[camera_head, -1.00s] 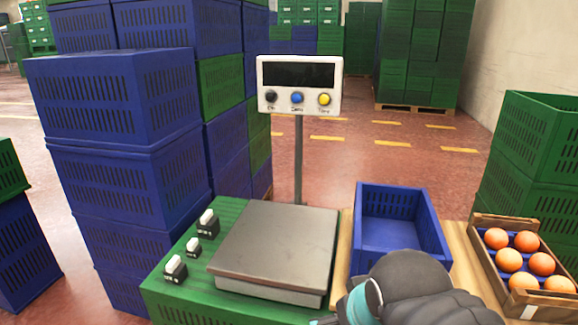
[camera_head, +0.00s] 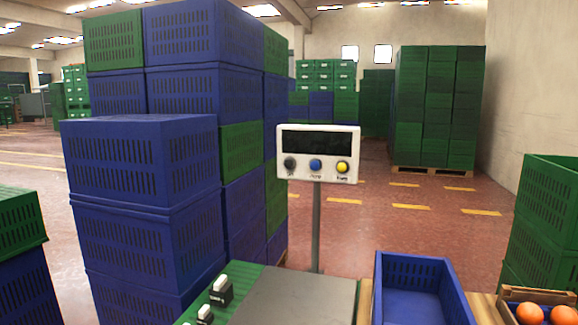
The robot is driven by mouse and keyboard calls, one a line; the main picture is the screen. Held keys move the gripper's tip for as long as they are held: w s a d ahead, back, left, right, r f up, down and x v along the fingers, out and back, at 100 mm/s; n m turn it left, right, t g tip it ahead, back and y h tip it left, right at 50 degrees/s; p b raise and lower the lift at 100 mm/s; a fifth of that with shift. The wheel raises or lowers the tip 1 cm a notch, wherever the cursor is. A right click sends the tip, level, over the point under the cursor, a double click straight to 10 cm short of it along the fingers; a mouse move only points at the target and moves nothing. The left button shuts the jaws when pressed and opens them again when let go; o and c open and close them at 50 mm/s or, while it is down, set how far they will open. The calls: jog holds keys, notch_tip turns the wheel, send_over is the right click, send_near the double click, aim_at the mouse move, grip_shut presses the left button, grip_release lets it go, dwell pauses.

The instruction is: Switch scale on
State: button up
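The scale's white display head (camera_head: 318,153) stands on a grey post (camera_head: 316,228) near the middle of the head view. Its dark screen (camera_head: 320,140) shows no digits. Below the screen are a black button (camera_head: 290,163), a blue button (camera_head: 315,165) and a yellow button (camera_head: 341,167); their labels are too small to read surely. The grey weighing plate (camera_head: 300,298) is at the bottom, cut off by the frame edge. My gripper is not in view.
An empty blue crate (camera_head: 418,266) and a wooden box (camera_head: 541,296) with oranges (camera_head: 529,313) are at the lower right. Black-and-white blocks (camera_head: 222,290) sit left of the plate. Tall blue crate stacks (camera_head: 140,160) stand close on the left, green crates (camera_head: 545,220) on the right.

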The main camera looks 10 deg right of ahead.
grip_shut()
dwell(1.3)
